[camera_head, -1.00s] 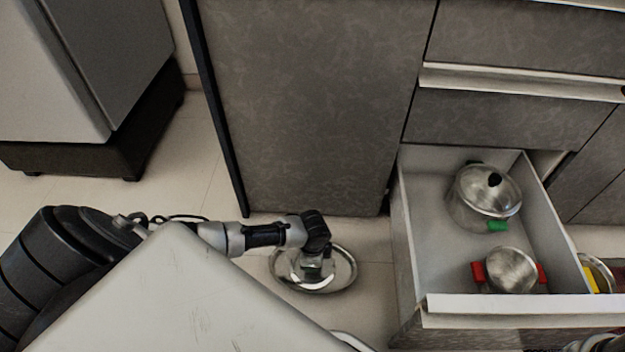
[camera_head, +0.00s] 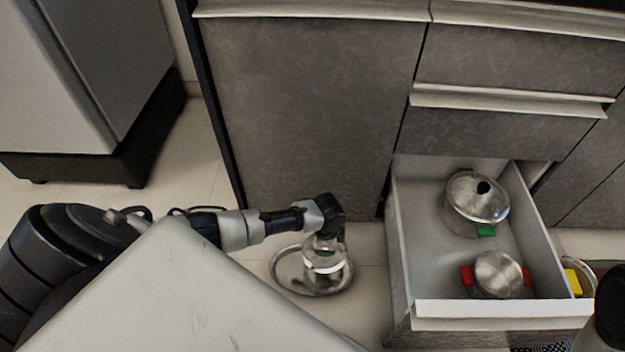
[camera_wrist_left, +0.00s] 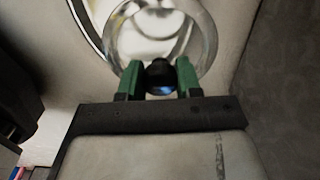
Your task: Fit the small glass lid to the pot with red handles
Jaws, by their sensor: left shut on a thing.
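My left gripper (camera_head: 324,238) is shut on the dark knob of the small glass lid (camera_head: 325,258) and holds it over a round metal tray. In the left wrist view the green fingers (camera_wrist_left: 159,78) close on the knob, with the clear lid rim (camera_wrist_left: 207,40) beyond them. The pot with red handles (camera_head: 498,272) stands without a lid at the front of the open drawer, to the right of the gripper. A black and grey part at the lower right edge may be my right arm; no right gripper fingers show.
The metal tray (camera_head: 285,278) is on the floor. The open drawer (camera_head: 425,215) also holds a larger lidded pot with green handles (camera_head: 465,215). The drawer's left wall stands between the lid and the pots. Something with a yellow handle (camera_head: 573,281) is right of the drawer.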

